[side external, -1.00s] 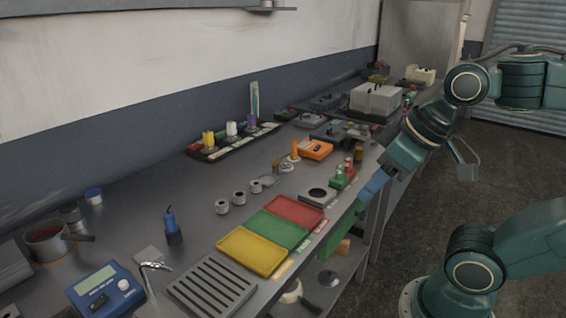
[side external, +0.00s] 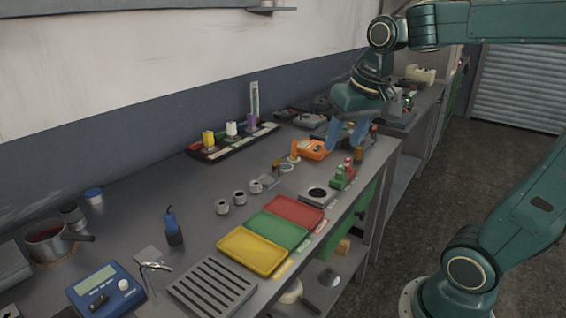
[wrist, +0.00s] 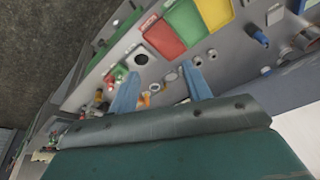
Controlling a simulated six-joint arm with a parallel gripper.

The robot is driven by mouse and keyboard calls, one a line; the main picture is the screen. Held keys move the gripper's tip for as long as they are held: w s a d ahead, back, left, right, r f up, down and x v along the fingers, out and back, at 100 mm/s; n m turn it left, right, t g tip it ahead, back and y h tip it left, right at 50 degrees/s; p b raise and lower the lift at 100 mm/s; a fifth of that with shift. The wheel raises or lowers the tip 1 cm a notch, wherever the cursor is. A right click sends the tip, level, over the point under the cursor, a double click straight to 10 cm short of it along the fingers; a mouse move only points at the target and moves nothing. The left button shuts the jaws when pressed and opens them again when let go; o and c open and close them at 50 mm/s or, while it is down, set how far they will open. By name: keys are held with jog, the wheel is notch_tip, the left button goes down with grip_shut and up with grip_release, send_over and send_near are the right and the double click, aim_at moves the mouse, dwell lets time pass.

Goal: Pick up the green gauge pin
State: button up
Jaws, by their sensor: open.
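The green gauge pin (side external: 339,173) appears as a small upright green piece near the bench's front edge, beside small red-topped pieces (side external: 348,163). It is too small to tell apart from its green base. In the wrist view the green piece (wrist: 120,71) lies left of my left finger. My gripper (side external: 346,142) is open and empty, its blue fingers pointing down above the bench, behind the green piece in the side view. In the wrist view both fingers of my gripper (wrist: 161,72) are spread apart.
An orange box (side external: 314,150) lies close to my fingers. A block with a round dark hole (side external: 318,193) and red, green and yellow trays (side external: 252,252) lie nearer the camera.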

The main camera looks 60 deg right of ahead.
jog(key=w+d+m+g, duration=0.1)
jog(key=w+d+m, duration=0.2)
jog(key=w+d, duration=0.3)
jog(key=m+g+y, duration=0.1)
jog(key=m+g, duration=0.2)
jog(key=m, duration=0.5)
send_near(341, 166)
jog(key=shift+s+f, duration=0.15)
jog(key=shift+f, duration=2.9)
jog(key=shift+a+f, duration=0.15)
jog(key=shift+f, duration=2.45)
